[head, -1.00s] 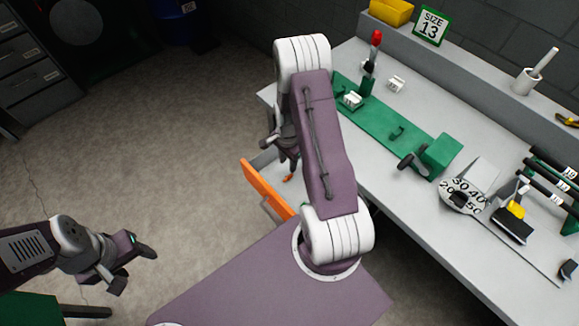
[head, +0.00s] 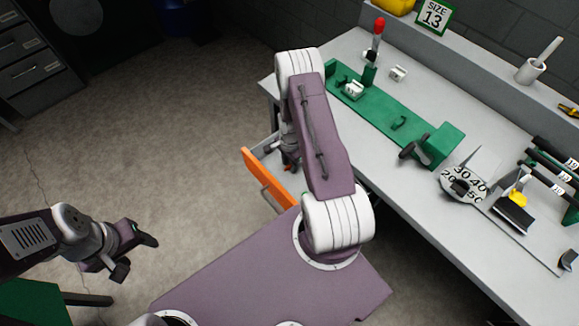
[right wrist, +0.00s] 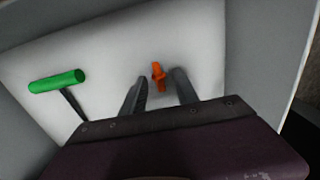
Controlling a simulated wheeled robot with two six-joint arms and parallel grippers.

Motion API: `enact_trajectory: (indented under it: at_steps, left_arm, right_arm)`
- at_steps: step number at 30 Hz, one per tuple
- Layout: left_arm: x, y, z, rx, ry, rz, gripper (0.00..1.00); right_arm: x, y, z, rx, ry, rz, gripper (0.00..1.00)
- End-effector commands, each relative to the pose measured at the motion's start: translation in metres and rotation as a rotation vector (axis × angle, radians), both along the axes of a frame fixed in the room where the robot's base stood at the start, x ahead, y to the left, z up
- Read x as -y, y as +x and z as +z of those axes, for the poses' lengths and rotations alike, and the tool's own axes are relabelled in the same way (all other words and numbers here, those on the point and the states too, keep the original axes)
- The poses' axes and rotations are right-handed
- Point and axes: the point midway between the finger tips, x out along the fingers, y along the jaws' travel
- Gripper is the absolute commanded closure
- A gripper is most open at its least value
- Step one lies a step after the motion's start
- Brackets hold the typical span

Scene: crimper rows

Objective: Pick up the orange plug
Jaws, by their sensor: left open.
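The orange plug (right wrist: 158,78) lies on the pale floor of an open drawer in the right wrist view. My right gripper (right wrist: 160,74) is open, with one finger to each side of the plug in that picture. I cannot tell how far the fingertips are above it, and neither finger visibly touches it. In the head view my right arm hides most of this gripper over the drawer. My left gripper (head: 136,255) is open and empty, above the floor at the lower left.
The drawer has an orange front (head: 268,178) and pale side walls. A green-handled tool (right wrist: 57,82) lies in it, left of the plug. Above is the grey workbench (head: 400,190) with a green crimper fixture (head: 385,118) and a dial (head: 462,186).

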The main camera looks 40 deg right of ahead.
Motion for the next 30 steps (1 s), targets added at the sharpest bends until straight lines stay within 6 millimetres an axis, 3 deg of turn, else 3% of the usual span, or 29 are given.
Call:
enact_trajectory:
  at_steps: [4, 8, 22, 30]
  left_arm:
    - [0.000, 0.000, 0.000, 0.000, 0.000, 0.000, 0.42]
    - [0.000, 0.000, 0.000, 0.000, 0.000, 0.000, 0.42]
    - [0.000, 0.000, 0.001, 0.000, 0.000, 0.000, 0.42]
    - [0.000, 0.000, 0.004, 0.000, 0.000, 0.000, 0.42]
  right_arm:
    - [0.000, 0.000, 0.001, 0.001, 0.000, 0.000, 0.64]
    - [0.000, 0.000, 0.001, 0.001, 0.000, 0.001, 1.00]
    - [0.000, 0.001, 0.006, 0.003, -0.001, 0.001, 1.00]
    - [0.002, -0.004, 0.047, 0.002, -0.001, -0.002, 1.00]
